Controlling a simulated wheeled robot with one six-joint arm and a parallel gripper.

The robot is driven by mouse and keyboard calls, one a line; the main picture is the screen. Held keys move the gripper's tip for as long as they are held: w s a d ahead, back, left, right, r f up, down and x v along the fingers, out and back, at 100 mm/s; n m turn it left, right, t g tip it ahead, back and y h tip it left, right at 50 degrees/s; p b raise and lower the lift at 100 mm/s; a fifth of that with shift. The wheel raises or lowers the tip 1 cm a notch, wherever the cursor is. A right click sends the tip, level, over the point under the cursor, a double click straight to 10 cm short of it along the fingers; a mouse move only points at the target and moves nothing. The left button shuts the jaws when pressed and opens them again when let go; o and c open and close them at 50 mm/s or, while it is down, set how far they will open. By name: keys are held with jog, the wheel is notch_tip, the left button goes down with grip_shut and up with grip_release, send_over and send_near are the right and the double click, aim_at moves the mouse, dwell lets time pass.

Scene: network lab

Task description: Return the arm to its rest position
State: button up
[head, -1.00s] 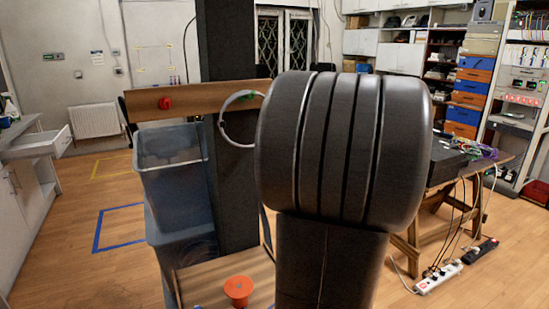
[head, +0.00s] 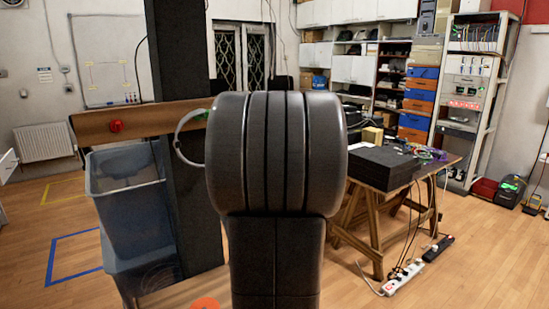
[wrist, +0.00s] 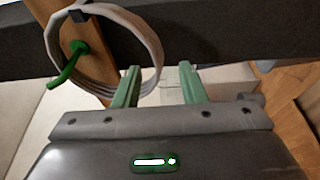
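My arm rises in the middle of the head view, its large dark joint in front of the post and board. My gripper shows in the wrist view (wrist: 157,75); its two green fingers stand apart with nothing held between them. In the head view the gripper is hidden behind my arm. The coil also shows left of my arm in the head view (head: 180,140).
The wooden board (head: 90,125) carries a red knob (head: 115,126) and crosses a dark post (head: 185,60). Blue-grey bins (head: 125,190) stand below it. A wooden table (head: 435,172) with black equipment is at right, power strips (head: 403,277) on the floor. Open floor lies at lower right.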

jog(key=p+x, duration=0.1)
jog(key=x, duration=0.6)
jog(key=shift+w+a, duration=0.1)
jog(key=shift+a, duration=0.05)
jog(key=shift+a+r+p, duration=0.1)
jog(key=shift+r+p, duration=0.25)
jog(key=shift+p, duration=0.1)
